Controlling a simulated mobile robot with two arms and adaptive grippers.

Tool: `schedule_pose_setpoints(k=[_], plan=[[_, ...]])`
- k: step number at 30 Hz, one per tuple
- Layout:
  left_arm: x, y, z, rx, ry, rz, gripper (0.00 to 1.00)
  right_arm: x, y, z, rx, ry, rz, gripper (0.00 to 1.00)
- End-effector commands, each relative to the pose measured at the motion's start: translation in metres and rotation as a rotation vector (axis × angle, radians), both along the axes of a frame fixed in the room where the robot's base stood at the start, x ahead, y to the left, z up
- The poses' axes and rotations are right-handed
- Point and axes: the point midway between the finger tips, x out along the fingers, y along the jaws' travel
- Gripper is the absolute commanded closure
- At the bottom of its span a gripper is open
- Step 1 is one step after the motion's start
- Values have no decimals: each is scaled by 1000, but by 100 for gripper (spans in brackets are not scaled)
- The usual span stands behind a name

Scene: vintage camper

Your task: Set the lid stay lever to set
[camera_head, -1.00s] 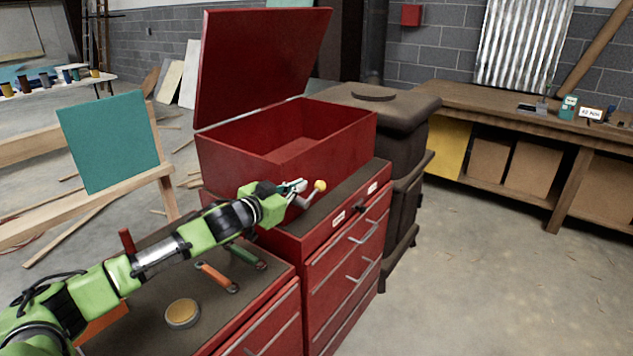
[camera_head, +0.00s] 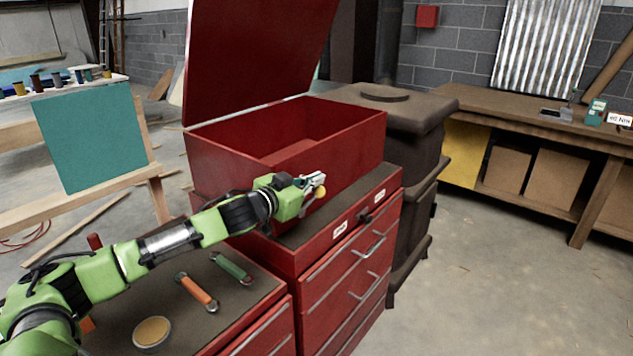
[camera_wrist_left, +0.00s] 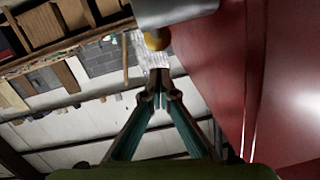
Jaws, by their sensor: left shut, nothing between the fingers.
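The red chest (camera_head: 230,156) stands with its lid (camera_head: 255,55) raised. The lid stay lever's yellow knob (camera_head: 320,192) sits near the front right of the chest's box, above the dark top of the drawer unit. My left gripper (camera_head: 318,181) is shut and empty, right beside the knob, and covers most of the lever's arm. In the left wrist view the shut fingertips (camera_wrist_left: 161,88) point toward the yellow knob (camera_wrist_left: 156,40), with a gap between them in the picture. Whether they touch cannot be told. My right gripper is out of view.
The red drawer unit (camera_head: 345,262) below has two white labels and a dark knob (camera_head: 365,216) on its front. An orange-handled tool (camera_head: 197,291), a green-handled tool (camera_head: 231,267) and a round tin (camera_head: 152,332) lie on the lower cabinet. Open floor lies to the right.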

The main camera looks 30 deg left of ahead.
Motion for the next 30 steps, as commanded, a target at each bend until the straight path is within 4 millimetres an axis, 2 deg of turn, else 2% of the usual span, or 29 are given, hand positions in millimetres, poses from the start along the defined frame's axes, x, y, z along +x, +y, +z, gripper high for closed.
schedule_pose_setpoints(k=[1,6,16,20,23,30], plan=[[-1,0,-9,2,1,0,100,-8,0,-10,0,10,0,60],[-3,-2,-18,1,0,0,100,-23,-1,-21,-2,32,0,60],[-3,-2,-19,1,0,0,100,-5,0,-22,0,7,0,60],[-3,-2,-19,1,0,0,100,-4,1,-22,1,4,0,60],[-3,-2,-17,0,6,0,100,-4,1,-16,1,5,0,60],[1,-1,-22,2,61,2,100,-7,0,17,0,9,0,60]])
